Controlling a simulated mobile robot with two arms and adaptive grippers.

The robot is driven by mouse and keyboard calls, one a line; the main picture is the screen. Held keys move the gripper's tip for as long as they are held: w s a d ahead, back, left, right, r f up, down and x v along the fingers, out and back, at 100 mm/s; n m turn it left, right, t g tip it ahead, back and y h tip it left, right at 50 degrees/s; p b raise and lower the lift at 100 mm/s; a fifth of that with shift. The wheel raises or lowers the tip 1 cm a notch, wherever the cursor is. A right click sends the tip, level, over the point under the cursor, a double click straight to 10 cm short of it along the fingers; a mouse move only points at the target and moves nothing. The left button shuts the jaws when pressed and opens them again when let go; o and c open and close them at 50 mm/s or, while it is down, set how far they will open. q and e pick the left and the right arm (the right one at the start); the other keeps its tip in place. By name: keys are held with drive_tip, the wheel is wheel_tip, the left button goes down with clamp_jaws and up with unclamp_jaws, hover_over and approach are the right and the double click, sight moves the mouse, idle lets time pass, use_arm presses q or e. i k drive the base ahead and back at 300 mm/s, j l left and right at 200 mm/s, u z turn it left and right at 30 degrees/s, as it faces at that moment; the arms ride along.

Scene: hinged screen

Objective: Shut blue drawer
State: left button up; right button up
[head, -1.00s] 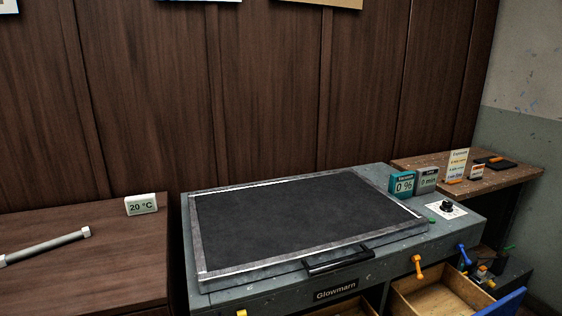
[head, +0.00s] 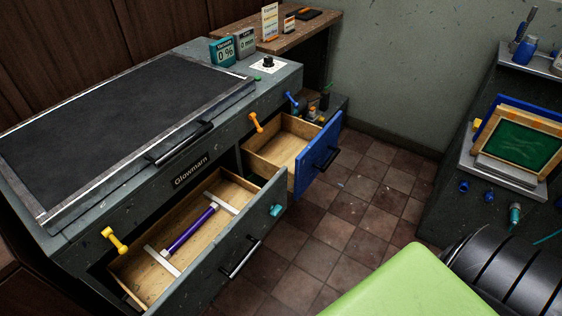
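The blue drawer (head: 319,155) is pulled out of the right side of the grey Glowmarn cabinet (head: 100,228). Its blue front has a black handle (head: 327,160), and its wooden inside (head: 278,148) looks empty. Neither gripper can be made out in the head view. A green panel and a black ribbed part at the lower right may belong to my own body.
A wide grey drawer (head: 225,255) also stands open, left of the blue one, with a purple rod (head: 192,231) inside. Tiled floor (head: 345,210) lies free before the blue drawer. A shelf unit (head: 470,205) with a green framed screen (head: 520,145) stands at right.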

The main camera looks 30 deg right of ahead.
sight(307, 149)
drive_tip(key=z, duration=1.4)
